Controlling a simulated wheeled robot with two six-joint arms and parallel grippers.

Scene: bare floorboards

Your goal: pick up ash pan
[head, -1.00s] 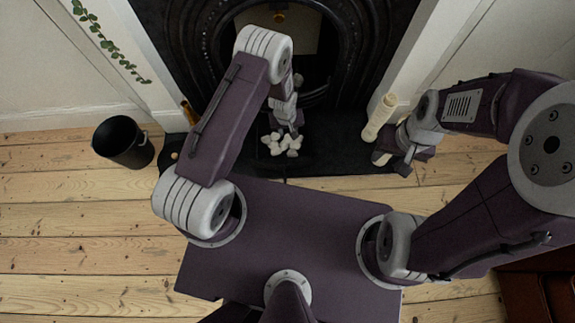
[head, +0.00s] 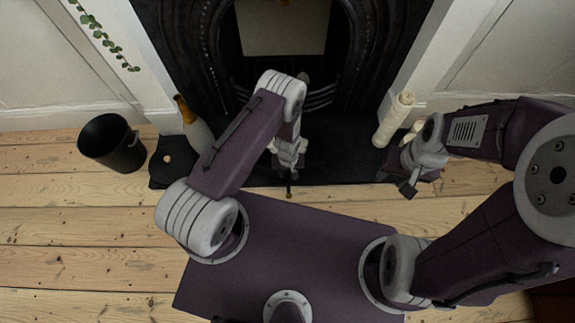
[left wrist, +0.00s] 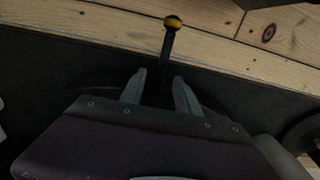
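A thin dark handle with a brass knob (left wrist: 172,22) sticks out over the hearth's front edge. It looks like part of the ash pan; the pan body is hidden by my gripper and dark against the hearth. The handle also shows in the head view (head: 289,188), below my left gripper (head: 288,168). In the left wrist view, the two fingers of my left gripper (left wrist: 159,92) are apart, with the handle between them and a gap on each side. My right gripper (head: 407,188) hangs at the hearth's right end; its finger gap is not clear.
A black bucket (head: 112,143) stands on the floorboards at the left. A bottle with an amber neck (head: 195,125) stands at the hearth's left side. A white column-like object (head: 395,118) stands at the right, close to my right arm. The black fireplace (head: 345,60) is behind.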

